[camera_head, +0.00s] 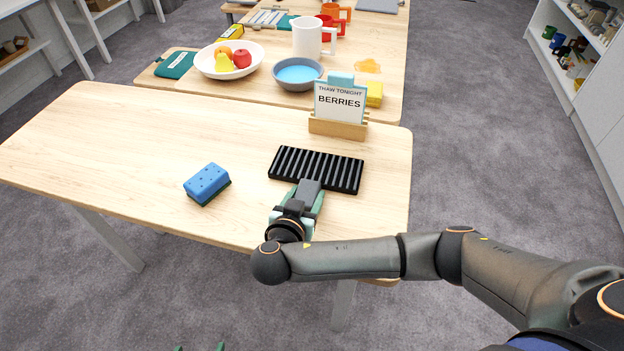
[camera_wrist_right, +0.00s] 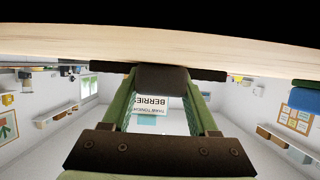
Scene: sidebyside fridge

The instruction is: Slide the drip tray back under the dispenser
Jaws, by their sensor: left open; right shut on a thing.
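The drip tray (camera_head: 316,169) is black and slatted and lies flat on the wooden table, near its right end. A dark tab (camera_head: 309,186) sticks out from its near edge. My right gripper (camera_head: 304,196) is shut on this tab from the near side. In the upside-down right wrist view, a dark block (camera_wrist_right: 162,78) sits between the green fingers, under the pale table edge. Two green fingertips of my left gripper (camera_head: 200,348) show apart at the bottom edge of the head view, with nothing between them. I see no dispenser in either view.
A blue sponge (camera_head: 207,183) lies left of the tray. A sign reading "BERRIES" (camera_head: 340,103) in a wooden stand (camera_head: 337,126) is just behind it. A second table holds a fruit bowl (camera_head: 229,61), a blue bowl (camera_head: 298,73) and mugs. The near table's left half is clear.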

